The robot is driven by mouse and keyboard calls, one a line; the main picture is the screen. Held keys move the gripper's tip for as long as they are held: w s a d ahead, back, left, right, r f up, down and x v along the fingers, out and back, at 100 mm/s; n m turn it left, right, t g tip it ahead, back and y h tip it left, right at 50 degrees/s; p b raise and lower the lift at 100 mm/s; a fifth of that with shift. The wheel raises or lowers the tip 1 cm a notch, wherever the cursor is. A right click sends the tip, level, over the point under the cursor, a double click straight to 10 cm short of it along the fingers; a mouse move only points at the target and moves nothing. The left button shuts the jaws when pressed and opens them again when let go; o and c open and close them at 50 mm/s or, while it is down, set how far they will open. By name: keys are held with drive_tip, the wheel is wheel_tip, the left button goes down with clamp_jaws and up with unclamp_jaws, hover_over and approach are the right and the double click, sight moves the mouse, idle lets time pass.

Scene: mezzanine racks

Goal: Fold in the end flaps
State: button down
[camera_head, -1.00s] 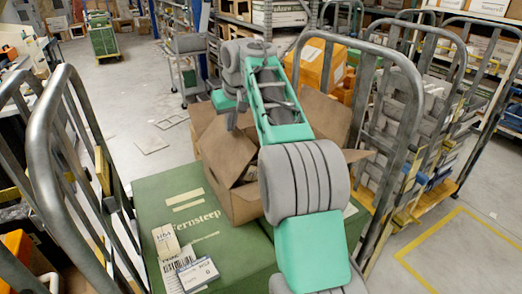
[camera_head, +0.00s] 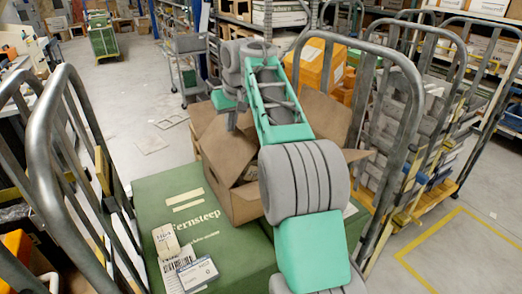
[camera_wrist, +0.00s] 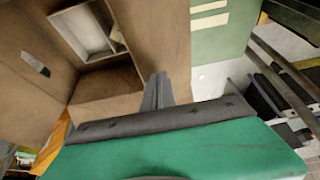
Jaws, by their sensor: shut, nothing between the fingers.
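An open brown cardboard box (camera_head: 238,190) stands on the green Fernsteep box. Its flaps stick up and out, with one raised flap (camera_head: 325,114) at the right behind my arm. My gripper (camera_head: 232,122) is shut and empty, pointing down at the box's far left side. In the wrist view the shut fingertips (camera_wrist: 157,90) lie beside a brown flap (camera_wrist: 105,95). I cannot tell whether they touch it. Another broad flap (camera_wrist: 30,60) spreads to the left. A pale item (camera_wrist: 88,28) shows inside the box opening. My arm hides part of the box in the head view.
The green Fernsteep box (camera_head: 160,195) carries labels and a small carton (camera_head: 198,273) at its front. Metal cage rails rise at the left (camera_head: 45,150) and right (camera_head: 405,120). More trolleys stand at the right. Open floor (camera_head: 145,105) lies behind at the left.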

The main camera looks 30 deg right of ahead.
drive_tip(key=shift+f+b, duration=3.5)
drive_tip(key=shift+f, duration=1)
wheel_tip(320, 180, up, 13)
drive_tip(key=p, duration=1.3)
drive_tip(key=shift+r, duration=0.15)
